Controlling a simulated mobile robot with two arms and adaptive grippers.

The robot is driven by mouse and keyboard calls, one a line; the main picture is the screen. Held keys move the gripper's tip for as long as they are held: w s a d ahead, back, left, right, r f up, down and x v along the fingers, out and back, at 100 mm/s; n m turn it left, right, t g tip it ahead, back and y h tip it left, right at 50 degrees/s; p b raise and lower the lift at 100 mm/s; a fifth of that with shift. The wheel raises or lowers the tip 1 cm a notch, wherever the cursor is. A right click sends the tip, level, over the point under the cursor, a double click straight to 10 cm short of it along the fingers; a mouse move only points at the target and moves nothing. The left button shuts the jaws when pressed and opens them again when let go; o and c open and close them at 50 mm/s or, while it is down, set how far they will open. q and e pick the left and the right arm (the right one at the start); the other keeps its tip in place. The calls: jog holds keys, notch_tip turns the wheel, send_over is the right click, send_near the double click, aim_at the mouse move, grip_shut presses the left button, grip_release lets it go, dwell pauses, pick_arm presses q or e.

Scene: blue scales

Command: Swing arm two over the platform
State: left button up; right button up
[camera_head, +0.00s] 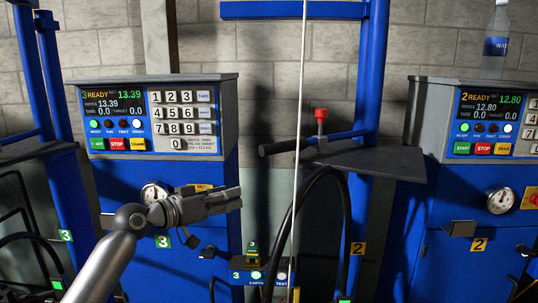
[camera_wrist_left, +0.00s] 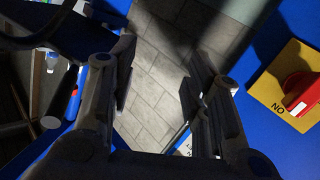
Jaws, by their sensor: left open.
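Arm two is a blue bar with a black grip (camera_head: 275,149) at its left end and a red knob (camera_head: 321,114) standing on it. It reaches left from the blue post by the yellow "2" tag (camera_head: 357,248). A dark grey plate (camera_head: 385,162), perhaps the platform, lies level just below and right of the bar. My left gripper (camera_head: 238,198) is open and empty in front of cabinet 3, lower and left of the black grip and apart from it. Its spread fingers also show in the left wrist view (camera_wrist_left: 160,88). My right gripper is not seen.
Cabinet 3 (camera_head: 222,150) stands behind my left gripper; cabinet 2 (camera_head: 412,205) stands at the right with a water bottle (camera_head: 496,40) on top. A black hose (camera_head: 349,215) loops below the bar. A red switch (camera_wrist_left: 300,92) on a yellow plate shows in the wrist view.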

aim_at(274, 148)
pick_arm(q)
jog(key=s+d+r+m+h, duration=0.1)
jog(key=s+r, duration=0.1)
jog(key=r, duration=0.2)
jog(key=s+d+r+m+g+h, duration=0.1)
jog(key=s+r+m, duration=0.1)
jog(key=r, duration=0.3)
jog(key=s+d+r+m+g+h, duration=0.1)
jog(key=s+r, duration=0.3)
jog(key=shift+d+r+h, duration=0.25)
jog(key=shift+d+h, duration=0.05)
jog(key=shift+w+d+r, duration=0.1)
jog(key=shift+w+d, duration=0.1)
jog(key=shift+d, duration=0.05)
jog(key=p+x, duration=0.3)
jog(key=x, duration=0.6)
jog(key=shift+w+d, duration=0.1)
jog(key=shift+w, duration=0.15)
jog(key=shift+w+d+p, duration=0.2)
jog(key=shift+d+p, duration=0.05)
jog(key=shift+p, duration=0.05)
jog(key=shift+c, duration=0.2)
grip_shut()
